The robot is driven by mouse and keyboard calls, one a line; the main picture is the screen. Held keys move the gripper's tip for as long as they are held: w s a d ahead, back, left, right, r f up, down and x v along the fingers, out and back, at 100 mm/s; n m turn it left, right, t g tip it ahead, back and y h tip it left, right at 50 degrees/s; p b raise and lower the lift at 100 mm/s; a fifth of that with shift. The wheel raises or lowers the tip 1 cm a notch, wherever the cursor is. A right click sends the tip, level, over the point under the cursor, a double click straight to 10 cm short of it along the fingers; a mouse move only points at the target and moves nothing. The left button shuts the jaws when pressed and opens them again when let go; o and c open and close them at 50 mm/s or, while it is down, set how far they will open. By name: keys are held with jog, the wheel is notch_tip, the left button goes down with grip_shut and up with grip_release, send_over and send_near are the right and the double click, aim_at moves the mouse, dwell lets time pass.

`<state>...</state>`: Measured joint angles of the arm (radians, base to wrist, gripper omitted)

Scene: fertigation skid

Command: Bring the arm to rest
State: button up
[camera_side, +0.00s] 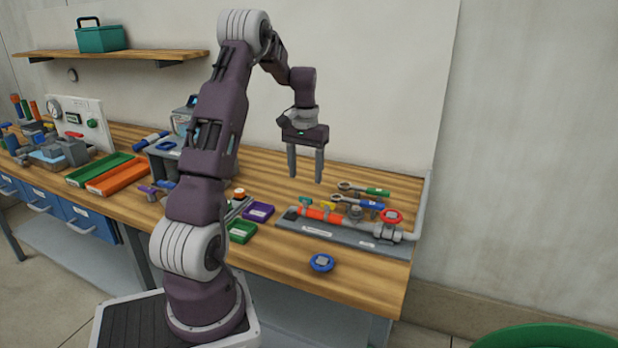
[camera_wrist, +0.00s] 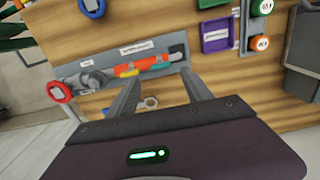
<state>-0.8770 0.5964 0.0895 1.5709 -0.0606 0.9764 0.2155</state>
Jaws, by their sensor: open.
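My gripper (camera_side: 305,178) is open and empty, its two fingers pointing down above the back part of the wooden workbench (camera_side: 345,282). In the wrist view its fingers (camera_wrist: 158,90) stand apart with nothing between them. The gripper hangs clear of the bench. Below it and to its right is a grey skid plate (camera_side: 330,232) with an orange pipe (camera_side: 318,214), a grey valve body and a red handwheel (camera_side: 391,216). The plate also shows in the wrist view (camera_wrist: 150,52).
A blue handwheel (camera_side: 321,262) lies near the front edge. Two wrenches (camera_side: 362,190) lie behind the plate. Purple (camera_side: 258,212) and green (camera_side: 242,231) trays sit left of it. Orange (camera_side: 118,178) and green trays are farther left. A shelf (camera_side: 120,56) holds a teal box.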

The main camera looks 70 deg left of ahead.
jog(key=d+r+m+t, duration=0.1)
jog(key=d+r+m, duration=0.1)
jog(key=d+r, duration=0.45)
jog(key=s+d+r+m+t+y, duration=0.1)
jog(key=d+r, duration=0.2)
jog(key=d, duration=0.7)
jog(key=d+r+m+t, duration=0.15)
jog(key=d+r, duration=0.25)
jog(key=d, duration=0.4)
jog(key=s+d+m+t+h, duration=0.1)
jog(key=s+d+m, duration=0.3)
jog(key=s+d, duration=0.8)
jog(key=shift+s+f+t, duration=0.45)
jog(key=shift+s+t, duration=0.1)
jog(key=shift+s, duration=0.3)
